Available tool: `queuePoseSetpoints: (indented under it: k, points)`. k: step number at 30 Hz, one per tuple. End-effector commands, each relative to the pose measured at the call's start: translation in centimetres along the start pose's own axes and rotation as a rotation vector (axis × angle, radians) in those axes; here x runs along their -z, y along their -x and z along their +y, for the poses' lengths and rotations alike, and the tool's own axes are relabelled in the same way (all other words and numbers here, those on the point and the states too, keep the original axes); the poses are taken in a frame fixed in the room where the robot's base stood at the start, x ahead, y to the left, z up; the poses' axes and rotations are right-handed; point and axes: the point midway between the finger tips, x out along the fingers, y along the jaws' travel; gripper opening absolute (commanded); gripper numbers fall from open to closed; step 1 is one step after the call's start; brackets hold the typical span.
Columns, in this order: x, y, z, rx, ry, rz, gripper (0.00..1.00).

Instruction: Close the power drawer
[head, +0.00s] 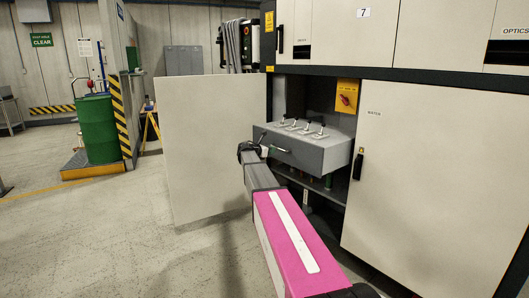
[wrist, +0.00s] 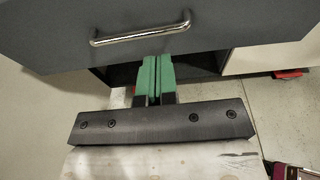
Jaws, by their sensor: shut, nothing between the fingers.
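The power drawer (head: 305,146) is a grey box pulled out of the open cabinet bay, with several levers on its top. Its metal handle (head: 273,149) is on the front face and also shows in the wrist view (wrist: 140,35). My gripper (head: 252,148) is in front of the drawer's left part, and the fingers partly overlap it in the head view. In the wrist view my gripper's green fingers (wrist: 154,78) are shut and empty, below the handle and near the drawer's lower edge. I cannot tell whether they touch the drawer.
An open cabinet door (head: 210,145) stands left of my arm. A closed door (head: 440,190) with a black handle is on the right. A red rotary switch on a yellow plate (head: 347,97) is above the drawer. A green drum (head: 97,128) stands far left.

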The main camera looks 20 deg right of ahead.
Motion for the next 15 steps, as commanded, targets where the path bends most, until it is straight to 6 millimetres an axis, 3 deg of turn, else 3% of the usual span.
queuePoseSetpoints:
  k: [6,15]
  points:
    - [0.0,-3.7,0.1,0.001,0.000,0.000,0.00]
    - [0.0,-5.5,0.0,-0.001,-0.001,0.000,0.00]
